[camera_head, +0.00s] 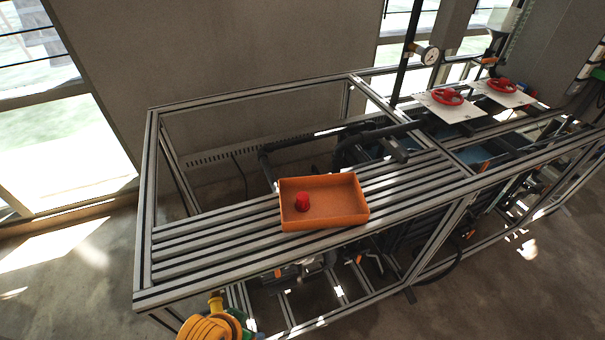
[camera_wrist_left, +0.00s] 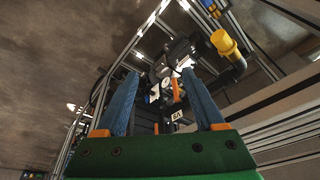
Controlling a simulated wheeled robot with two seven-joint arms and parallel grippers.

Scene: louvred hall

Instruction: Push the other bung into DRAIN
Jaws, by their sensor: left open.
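A red bung (camera_head: 302,201) stands in the left part of an orange tray (camera_head: 345,217) on the slatted frame top in the head view. My left gripper (camera_wrist_left: 159,75) is open in the left wrist view, its two blue fingers apart with nothing held between them. Beyond the fingers are dark pipework and a small white label (camera_wrist_left: 184,125) that I cannot read for certain. A yellow cylindrical piece (camera_wrist_left: 223,42) sits on a dark elbow pipe, up and right of the fingers. I cannot make out which opening is DRAIN. My right gripper is not in view.
The metal frame's slatted top (camera_head: 215,238) is clear left of the tray. Dark pipes (camera_head: 345,150) run behind the tray. Two red handwheels (camera_head: 446,96) (camera_head: 502,85) on white plates and a gauge (camera_head: 428,55) stand at the back right. Frame bars surround the lower pipework.

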